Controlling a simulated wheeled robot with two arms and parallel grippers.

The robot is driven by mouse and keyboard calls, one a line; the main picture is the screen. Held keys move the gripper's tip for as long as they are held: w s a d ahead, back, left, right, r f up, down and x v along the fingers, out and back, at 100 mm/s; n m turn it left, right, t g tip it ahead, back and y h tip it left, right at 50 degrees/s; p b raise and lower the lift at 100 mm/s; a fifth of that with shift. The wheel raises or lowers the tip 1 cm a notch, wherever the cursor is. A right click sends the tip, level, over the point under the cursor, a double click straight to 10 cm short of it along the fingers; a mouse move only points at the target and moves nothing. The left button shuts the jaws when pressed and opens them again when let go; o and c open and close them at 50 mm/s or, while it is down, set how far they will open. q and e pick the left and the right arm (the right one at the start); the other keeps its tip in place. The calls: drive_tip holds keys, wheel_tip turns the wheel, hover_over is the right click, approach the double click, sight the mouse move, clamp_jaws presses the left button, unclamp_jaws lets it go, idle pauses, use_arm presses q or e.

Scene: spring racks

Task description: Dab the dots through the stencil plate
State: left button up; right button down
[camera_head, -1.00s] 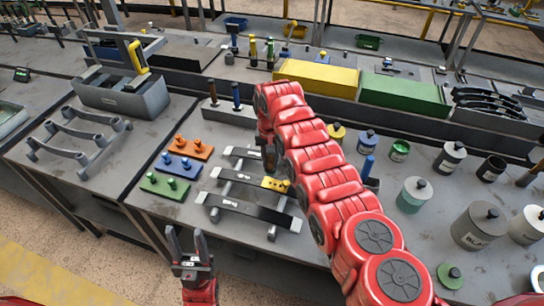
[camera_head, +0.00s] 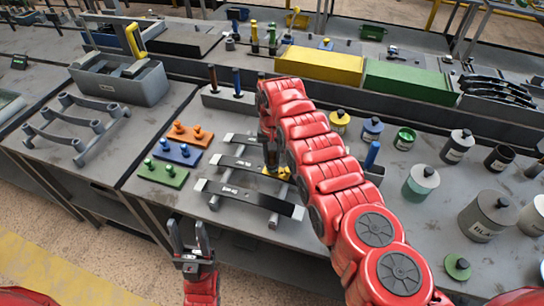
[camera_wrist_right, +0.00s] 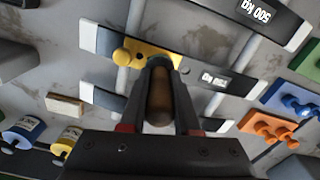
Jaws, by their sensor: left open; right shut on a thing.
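The yellow stencil plate (camera_head: 283,175) lies on the middle dark leaf spring (camera_head: 232,162). Its yellow knob and small holes show in the right wrist view (camera_wrist_right: 138,52). My right gripper (camera_head: 271,160) is shut on a brown-handled dabber (camera_wrist_right: 160,100), held roughly upright over the plate. Two more dark springs lie on the same rack, one behind (camera_head: 243,139) and one in front (camera_head: 250,198). My left gripper (camera_head: 188,238) is open and empty in front of the bench.
Orange (camera_head: 190,134), blue (camera_head: 178,153) and green (camera_head: 162,173) knobbed plates lie left of the springs. A grey block (camera_head: 228,100) holds upright handles behind. Yellow (camera_head: 340,122), blue (camera_head: 371,131) and green (camera_head: 404,139) pots stand right of my right arm.

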drive_tip(key=shift+f+b, duration=0.45)
drive_tip(key=shift+b, duration=0.05)
idle(1.5)
wheel_tip(320, 180, up, 3)
drive_tip(key=shift+f+p, duration=0.2)
drive_tip(key=shift+p, duration=0.95)
wheel_tip(320, 180, up, 2)
drive_tip(key=shift+r+p, duration=0.15)
drive_tip(key=shift+p, duration=0.45)
drive_tip(key=shift+r+p, duration=0.3)
drive_tip(key=shift+r, duration=0.8)
